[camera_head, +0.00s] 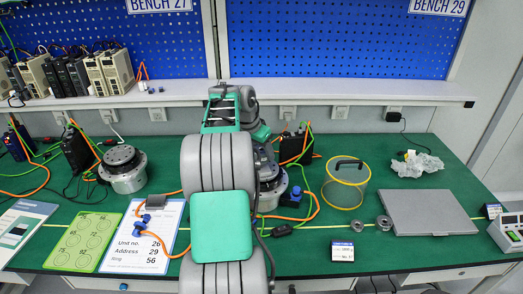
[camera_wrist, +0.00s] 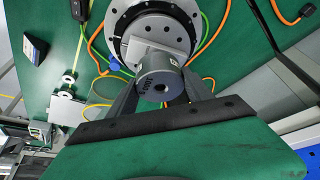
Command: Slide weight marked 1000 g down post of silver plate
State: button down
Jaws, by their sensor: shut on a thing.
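My gripper (camera_wrist: 161,80) is shut on a grey cylindrical weight (camera_wrist: 158,88) in the wrist view, one dark finger on each side. In the head view my own arm hides the gripper and the weight.
Two metal rings (camera_head: 384,222) lie on the green bench beside a closed grey laptop (camera_head: 425,212). A yellow-rimmed round container (camera_head: 345,190) stands behind them. Another actuator (camera_head: 122,170) stands at left. Orange cables run around the middle. A number sheet (camera_head: 145,238) lies left of my arm.

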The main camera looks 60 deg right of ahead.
dwell(0.3)
jog(key=c, duration=0.7)
grip_release()
jog(key=o, duration=0.3)
jog(key=shift+f, duration=0.15)
jog(key=shift+o, duration=0.2)
jog(key=shift+f, duration=0.15)
jog(key=v, duration=0.8)
